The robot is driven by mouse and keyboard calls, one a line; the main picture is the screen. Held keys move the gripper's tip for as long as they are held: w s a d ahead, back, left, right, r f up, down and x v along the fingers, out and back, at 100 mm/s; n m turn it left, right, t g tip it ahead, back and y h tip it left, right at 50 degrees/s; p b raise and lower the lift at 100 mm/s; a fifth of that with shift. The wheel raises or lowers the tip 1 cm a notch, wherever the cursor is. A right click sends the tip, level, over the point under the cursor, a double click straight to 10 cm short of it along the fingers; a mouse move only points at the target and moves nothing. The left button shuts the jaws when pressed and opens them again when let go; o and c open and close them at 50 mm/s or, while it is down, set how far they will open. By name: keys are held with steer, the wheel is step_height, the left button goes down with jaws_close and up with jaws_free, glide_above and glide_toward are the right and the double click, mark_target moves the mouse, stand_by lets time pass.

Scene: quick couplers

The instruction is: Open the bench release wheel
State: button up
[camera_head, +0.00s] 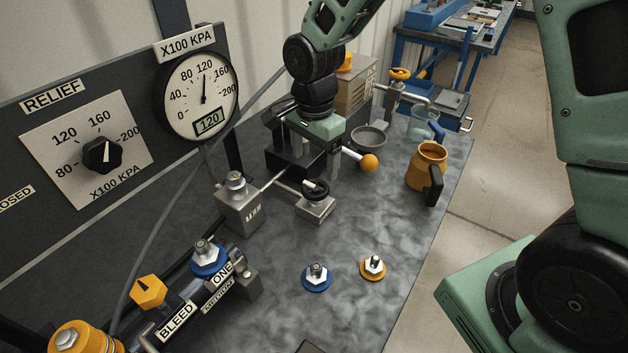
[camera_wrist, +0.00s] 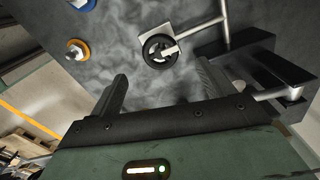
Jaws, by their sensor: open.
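The release wheel, a small black handwheel (camera_head: 316,190), sits on a silver valve block (camera_head: 315,208) on the bench, with a pipe running to it from the left. The wheel also shows in the wrist view (camera_wrist: 159,50), beyond the fingertips and roughly between them. My gripper (camera_wrist: 164,80) is open and empty, and its two dark fingers are apart from the wheel.
A lever with an orange ball knob (camera_head: 369,162) stands right of my gripper. An orange jug (camera_head: 428,165) and grey bowl (camera_head: 369,139) are farther right. Blue (camera_head: 317,277) and orange (camera_head: 373,267) couplers lie in front. The gauge (camera_head: 201,96) reads 120. Bare bench surrounds the couplers.

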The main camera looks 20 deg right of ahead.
mark_target(314, 188)
step_height(314, 188, down, 8)
steer(key=shift+r+p, duration=0.2)
steer(key=shift+p, duration=0.15)
steer(key=shift+c, duration=0.3)
steer(key=c, duration=0.9)
